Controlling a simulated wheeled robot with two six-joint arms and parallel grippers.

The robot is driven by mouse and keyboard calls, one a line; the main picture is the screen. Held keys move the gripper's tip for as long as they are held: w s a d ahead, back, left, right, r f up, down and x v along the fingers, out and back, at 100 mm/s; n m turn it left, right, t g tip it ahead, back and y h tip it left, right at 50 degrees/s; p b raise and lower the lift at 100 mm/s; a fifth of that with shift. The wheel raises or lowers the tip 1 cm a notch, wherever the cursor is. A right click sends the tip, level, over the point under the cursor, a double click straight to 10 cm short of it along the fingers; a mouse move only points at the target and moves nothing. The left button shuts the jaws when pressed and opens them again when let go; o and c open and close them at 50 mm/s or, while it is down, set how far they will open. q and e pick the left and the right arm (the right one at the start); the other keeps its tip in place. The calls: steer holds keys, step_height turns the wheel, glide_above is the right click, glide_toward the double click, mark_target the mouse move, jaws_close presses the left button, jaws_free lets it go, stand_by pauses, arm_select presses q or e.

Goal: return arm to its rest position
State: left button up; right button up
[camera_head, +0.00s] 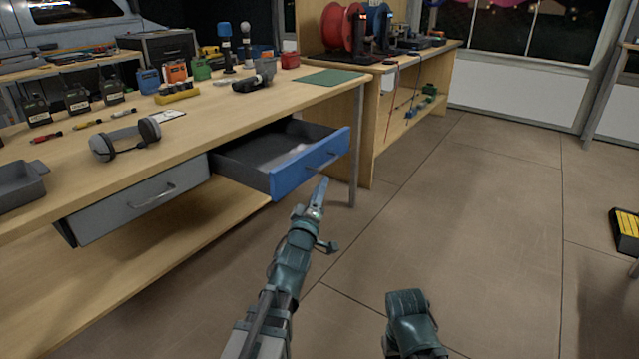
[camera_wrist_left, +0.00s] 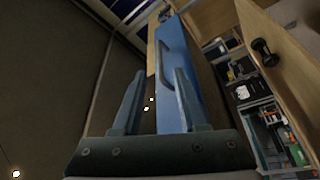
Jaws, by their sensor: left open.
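My left gripper (camera_head: 318,196) is in front of the open blue-fronted drawer (camera_head: 312,163), just below its handle in the head view. In the left wrist view the two fingers of the left gripper (camera_wrist_left: 158,98) are apart with nothing held between them. The blue drawer front (camera_wrist_left: 185,75) and its handle (camera_wrist_left: 166,60) show beyond the fingers. The drawer stands pulled out of the workbench, with a pale item (camera_head: 285,158) inside. Part of my right arm shows at the bottom of the head view; its gripper is not visible.
A closed grey drawer (camera_head: 140,200) sits left of the open one. A bench leg (camera_head: 357,150) stands right of it. The floor (camera_head: 470,220) to the right is mostly clear.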

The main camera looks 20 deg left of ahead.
arm_select(q)
steer(key=shift+v, duration=0.8)
steer(key=shift+f, duration=0.1)
steer(key=s+d+f+m+g+p, duration=0.25)
steer(key=d+f+m+g, duration=0.2)
steer(key=f, duration=0.25)
steer(key=s+d+f+m+g+p, duration=0.1)
steer(key=s+d+f+m+g, duration=0.25)
steer(key=f+g, duration=0.35)
steer(key=s+d+f+m+g+p, duration=0.1)
steer(key=s+d+f+m+g, duration=0.15)
steer(key=s, duration=0.45)
steer(key=s+d+f+m+g+y+p, duration=0.1)
steer(key=s+m+g, duration=0.25)
steer(key=s, duration=0.35)
steer(key=s+d+f+m+g+p, duration=0.1)
steer(key=s+d+m+g+p, duration=0.15)
steer(key=s, duration=0.45)
step_height(320, 180, up, 37)
steer(key=p, duration=3.6)
steer(key=shift+w+a+n+g, duration=0.15)
steer(key=shift+w+n+g, duration=0.2)
steer(key=shift+n, duration=0.1)
